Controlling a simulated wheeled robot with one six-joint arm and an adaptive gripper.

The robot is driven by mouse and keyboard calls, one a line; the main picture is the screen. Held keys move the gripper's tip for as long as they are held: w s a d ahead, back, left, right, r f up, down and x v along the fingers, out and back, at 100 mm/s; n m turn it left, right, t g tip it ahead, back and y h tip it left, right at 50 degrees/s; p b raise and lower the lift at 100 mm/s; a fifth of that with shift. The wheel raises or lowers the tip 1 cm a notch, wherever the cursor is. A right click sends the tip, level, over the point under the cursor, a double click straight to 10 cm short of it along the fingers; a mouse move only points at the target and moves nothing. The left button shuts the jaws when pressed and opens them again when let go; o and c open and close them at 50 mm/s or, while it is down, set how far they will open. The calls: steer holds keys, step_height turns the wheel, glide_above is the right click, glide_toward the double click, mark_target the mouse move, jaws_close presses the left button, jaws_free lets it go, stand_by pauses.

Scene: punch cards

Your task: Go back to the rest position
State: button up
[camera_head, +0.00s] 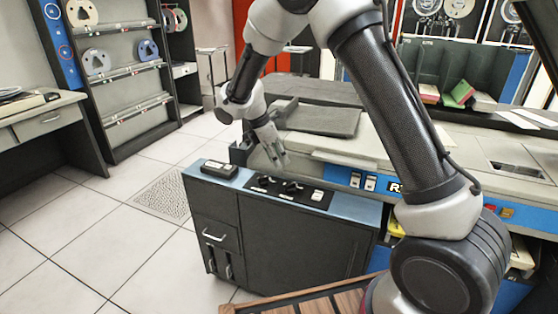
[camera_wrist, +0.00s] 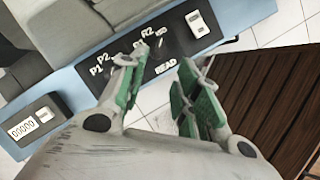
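My gripper (camera_head: 277,154) hangs over the blue-topped end of the grey card machine (camera_head: 290,235), at the end of my raised and bent arm. In the wrist view my gripper (camera_wrist: 158,85) shows two green-padded fingers spread apart, with nothing between them. Beyond the fingers is the black control panel (camera_wrist: 150,52) with white labels P1, P2, R1, R2 and READ; the fingers hide part of it. The panel (camera_head: 288,190) also shows in the head view, below the fingertips. I cannot tell the exact height of the fingertips above it.
A counter box (camera_head: 219,169) sits on the blue top at the left. A wooden slatted surface (camera_head: 320,302) is at the front. A desk (camera_head: 45,125) and a shelf rack (camera_head: 120,70) stand at the left. The tiled floor (camera_head: 80,240) there is clear.

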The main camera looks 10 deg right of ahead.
steer(key=s+d+r+m+t+y, duration=0.1)
steer(key=s+d+r+m, duration=0.5)
steer(key=s, duration=0.5)
steer(key=s+d+r+m+t+y, duration=0.1)
steer(key=s+d+r+m+y, duration=0.1)
steer(key=s+d+r+m, duration=0.4)
steer(key=s+d+r+m+t+y, duration=0.1)
steer(key=s+d+r+m, duration=0.6)
steer(key=s, duration=0.9)
steer(key=shift+s+r+m+t+y, duration=0.3)
steer(key=shift+r+m+t, duration=0.1)
steer(key=shift+r, duration=0.35)
